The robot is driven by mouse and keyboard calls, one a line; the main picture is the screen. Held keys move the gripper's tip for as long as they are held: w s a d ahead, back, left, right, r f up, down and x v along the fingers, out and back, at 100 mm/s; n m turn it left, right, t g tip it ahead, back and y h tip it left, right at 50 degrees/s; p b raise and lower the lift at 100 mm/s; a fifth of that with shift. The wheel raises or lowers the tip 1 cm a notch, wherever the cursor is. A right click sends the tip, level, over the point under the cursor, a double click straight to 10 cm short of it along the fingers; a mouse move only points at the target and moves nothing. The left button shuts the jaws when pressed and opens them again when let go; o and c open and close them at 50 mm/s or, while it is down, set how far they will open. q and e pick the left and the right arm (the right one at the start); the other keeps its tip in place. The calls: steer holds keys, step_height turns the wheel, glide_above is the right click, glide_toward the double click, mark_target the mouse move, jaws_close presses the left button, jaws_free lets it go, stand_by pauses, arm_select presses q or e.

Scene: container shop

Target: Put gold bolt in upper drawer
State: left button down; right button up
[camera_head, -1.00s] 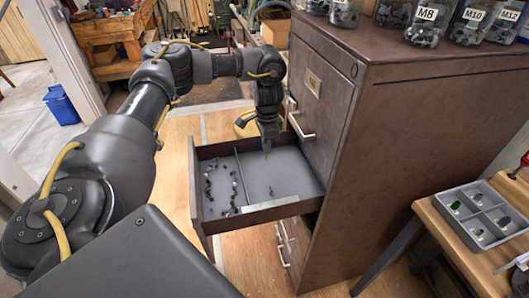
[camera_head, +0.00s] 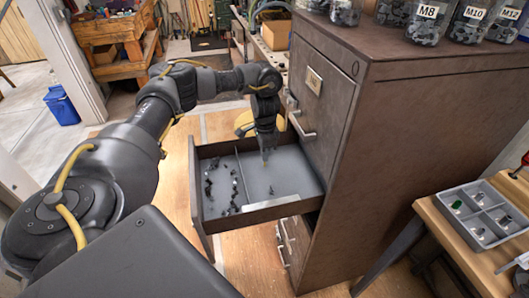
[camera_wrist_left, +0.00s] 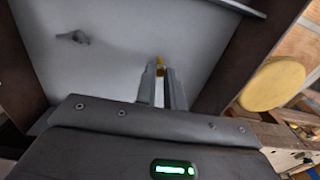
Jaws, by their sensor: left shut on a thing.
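My left gripper (camera_head: 266,157) points down over the right compartment of the open drawer (camera_head: 289,204). In the left wrist view its two fingers (camera_wrist_left: 161,85) are shut on the gold bolt (camera_wrist_left: 160,66), whose yellow tip shows between them against the grey drawer floor. I cannot tell whether the bolt touches the floor. The drawer has a divider, with several dark bolts (camera_head: 208,188) scattered mostly in its left part. A small dark bolt (camera_wrist_left: 72,37) lies on the floor beyond my fingers. My right gripper is not in view.
The brown cabinet (camera_head: 385,150) has a shut drawer (camera_head: 320,95) above the open one and another below. Labelled jars (camera_head: 424,25) stand on top. A grey sorting tray (camera_head: 480,214) lies on a wooden table at the right. A yellow round stool (camera_wrist_left: 272,84) stands beside the drawer.

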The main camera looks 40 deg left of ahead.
arm_select(q)
steer(key=c, duration=1.5)
jaws_free()
steer(key=shift+f, duration=0.1)
step_height(320, 180, up, 12)
steer(key=p, duration=0.1)
steer(key=shift+r+p, duration=0.2)
steer(key=shift+p, duration=0.1)
